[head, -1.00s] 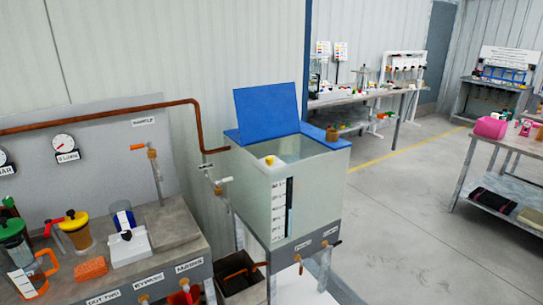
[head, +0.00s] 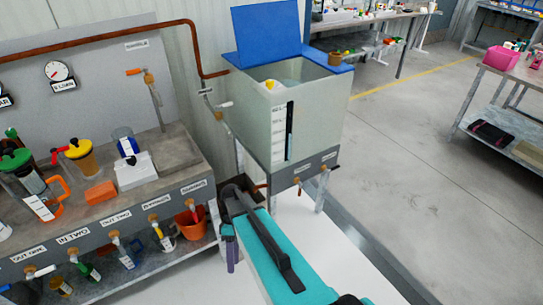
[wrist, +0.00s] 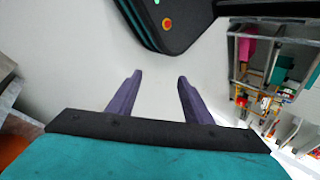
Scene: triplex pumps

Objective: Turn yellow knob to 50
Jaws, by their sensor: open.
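My gripper (head: 230,252) is in front of the bench, below and left of the tank, at the end of my teal arm. In the wrist view my gripper (wrist: 159,78) has its two purple fingers apart, with nothing between them. A yellow-lidded jar (head: 80,150) stands on the bench. I cannot tell which yellow part is the knob, and no setting mark of 50 is readable.
The tank (head: 290,125) with an open blue lid (head: 267,32) stands right of the bench. A copper pipe (head: 110,35) runs along the wall. The floor (head: 420,150) on the right is clear.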

